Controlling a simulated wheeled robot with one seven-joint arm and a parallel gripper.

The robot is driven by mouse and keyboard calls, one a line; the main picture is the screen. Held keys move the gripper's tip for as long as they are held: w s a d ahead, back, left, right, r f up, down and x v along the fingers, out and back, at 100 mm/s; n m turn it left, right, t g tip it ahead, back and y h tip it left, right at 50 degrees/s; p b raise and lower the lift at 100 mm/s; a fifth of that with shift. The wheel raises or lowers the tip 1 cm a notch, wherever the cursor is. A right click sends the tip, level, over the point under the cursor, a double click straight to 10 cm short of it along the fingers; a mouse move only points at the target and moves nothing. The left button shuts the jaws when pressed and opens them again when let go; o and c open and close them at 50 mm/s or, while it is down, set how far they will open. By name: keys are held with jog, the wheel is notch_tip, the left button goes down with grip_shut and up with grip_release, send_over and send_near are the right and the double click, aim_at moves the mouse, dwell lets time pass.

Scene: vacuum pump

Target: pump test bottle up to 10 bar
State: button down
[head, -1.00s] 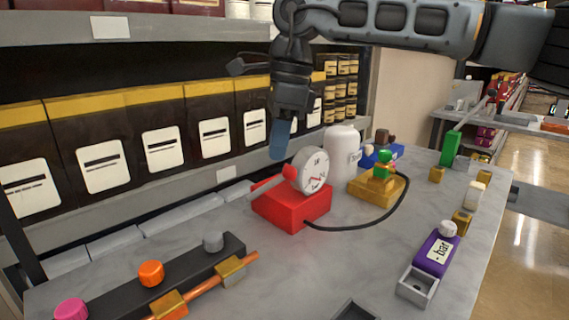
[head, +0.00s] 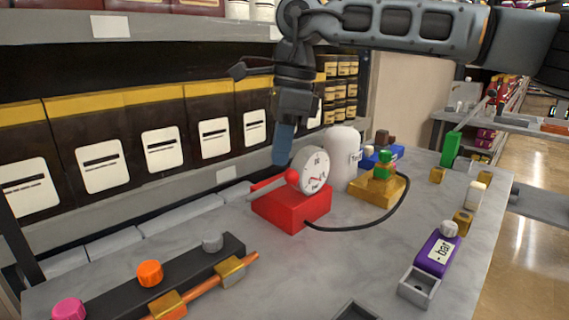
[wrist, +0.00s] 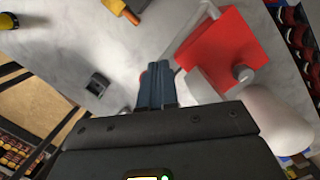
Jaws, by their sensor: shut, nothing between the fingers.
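The red pump box (head: 290,208) stands mid-table with a round white gauge (head: 315,170) on it; the needle reading is too small to make out.
A black hose (head: 375,222) runs from the pump to a yellow block (head: 377,188) with a green valve. A black bar (head: 190,262) with colored knobs is front left. A purple block (head: 436,252) labelled bar stands right, beside a small grey tray (head: 419,287). Shelved boxes line the back.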

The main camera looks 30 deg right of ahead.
jog(key=s+d+f+b, duration=0.1)
jog(key=s+f+b, duration=0.4)
jog(key=f, duration=0.1)
jog(key=shift+d+f, duration=0.2)
jog(key=shift+d, duration=0.15)
dwell(7.0)
